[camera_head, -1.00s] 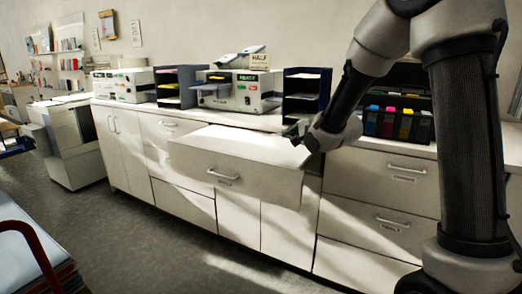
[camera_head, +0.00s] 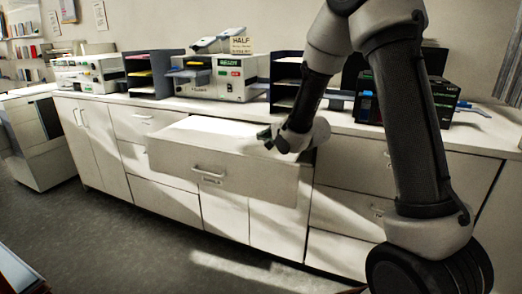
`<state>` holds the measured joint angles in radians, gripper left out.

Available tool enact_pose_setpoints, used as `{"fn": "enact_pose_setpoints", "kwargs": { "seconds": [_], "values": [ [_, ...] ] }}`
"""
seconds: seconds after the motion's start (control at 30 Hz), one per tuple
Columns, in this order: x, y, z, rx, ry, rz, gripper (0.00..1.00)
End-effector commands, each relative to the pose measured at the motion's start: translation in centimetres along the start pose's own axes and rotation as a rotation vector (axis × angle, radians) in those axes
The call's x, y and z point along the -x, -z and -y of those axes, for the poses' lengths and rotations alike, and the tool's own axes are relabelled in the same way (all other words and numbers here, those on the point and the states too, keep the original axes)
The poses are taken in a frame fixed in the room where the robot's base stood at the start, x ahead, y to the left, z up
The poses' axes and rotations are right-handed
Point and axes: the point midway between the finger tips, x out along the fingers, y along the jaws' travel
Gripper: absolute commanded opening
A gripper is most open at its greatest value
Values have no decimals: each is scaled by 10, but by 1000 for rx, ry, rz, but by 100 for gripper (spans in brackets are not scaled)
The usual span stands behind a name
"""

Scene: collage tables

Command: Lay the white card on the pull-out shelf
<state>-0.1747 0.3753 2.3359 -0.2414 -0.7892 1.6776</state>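The pull-out shelf (camera_head: 215,133) stands out from the middle of the counter above a pale front with a bar handle (camera_head: 208,173). Its top is flat and bright white. I cannot make out a separate white card against it; any card there blends into the pale surface. My gripper (camera_head: 265,139) is at the right end of the shelf top, low over it or touching it. Its dark fingertips point left. They are small and partly hidden by the wrist, so I cannot tell whether they are open or hold anything.
Behind the shelf, the counter (camera_head: 172,103) carries a dark tray rack (camera_head: 153,72), a machine with a green label (camera_head: 228,78), and another dark rack (camera_head: 287,82). A black box (camera_head: 440,103) stands at the right, partly behind my arm. Grey floor in front is open.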

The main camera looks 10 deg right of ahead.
Motion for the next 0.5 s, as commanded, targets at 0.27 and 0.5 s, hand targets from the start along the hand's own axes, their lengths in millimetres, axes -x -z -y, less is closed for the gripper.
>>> {"fn": "enact_pose_setpoints", "kwargs": {
  "seconds": [0.27, 0.5],
  "values": [
    [-9, 0, -25, 0, -1, 0, 0],
    [-10, 0, -28, 0, 0, 0, 0]
  ]
}}
